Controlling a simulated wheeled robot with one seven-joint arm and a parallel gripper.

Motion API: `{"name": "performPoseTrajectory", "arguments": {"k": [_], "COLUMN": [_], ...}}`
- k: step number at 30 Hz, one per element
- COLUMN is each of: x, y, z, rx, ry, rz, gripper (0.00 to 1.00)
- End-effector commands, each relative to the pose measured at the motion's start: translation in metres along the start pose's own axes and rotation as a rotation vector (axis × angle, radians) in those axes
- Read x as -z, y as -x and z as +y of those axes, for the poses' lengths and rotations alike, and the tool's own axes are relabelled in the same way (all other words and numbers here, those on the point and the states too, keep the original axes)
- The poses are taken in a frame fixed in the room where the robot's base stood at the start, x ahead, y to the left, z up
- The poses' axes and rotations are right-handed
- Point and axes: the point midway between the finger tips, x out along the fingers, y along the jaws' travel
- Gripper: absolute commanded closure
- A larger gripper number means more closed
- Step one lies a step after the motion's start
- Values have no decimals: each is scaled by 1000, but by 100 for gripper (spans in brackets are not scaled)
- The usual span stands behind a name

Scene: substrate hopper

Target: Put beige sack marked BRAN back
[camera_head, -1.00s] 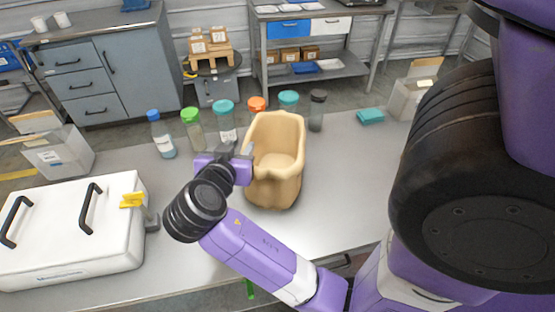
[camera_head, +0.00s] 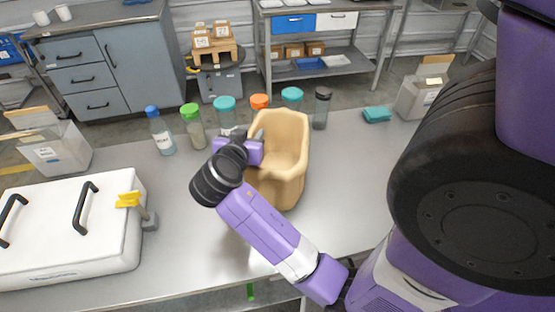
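A beige sack (camera_head: 291,172) stands upright on the grey worktop in the middle of the head view. Its top is open, its front side dips low, and no BRAN marking shows on the visible side. My gripper (camera_head: 246,147) is at the sack's left side, overlapping its left edge in the picture. The fingers are largely hidden by the wrist, so I cannot tell whether they touch the sack or how far apart they are.
Several capped bottles (camera_head: 193,128) line the worktop (camera_head: 345,175) behind the sack. A white case (camera_head: 70,235) with black handles lies at left. A teal block (camera_head: 376,115) and a grey bin (camera_head: 422,98) stand at the back right. Worktop right of the sack is clear.

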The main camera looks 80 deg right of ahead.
Motion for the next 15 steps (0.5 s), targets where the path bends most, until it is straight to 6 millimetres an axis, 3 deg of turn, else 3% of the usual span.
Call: {"name": "performPoseTrajectory", "arguments": {"k": [8, 13, 15], "x": [0, 0, 0], "y": [-3, -3, -3], "z": [0, 0, 0], "rx": [0, 0, 0], "ry": [0, 0, 0], "rz": [0, 0, 0], "gripper": [64, 97, 100]}}
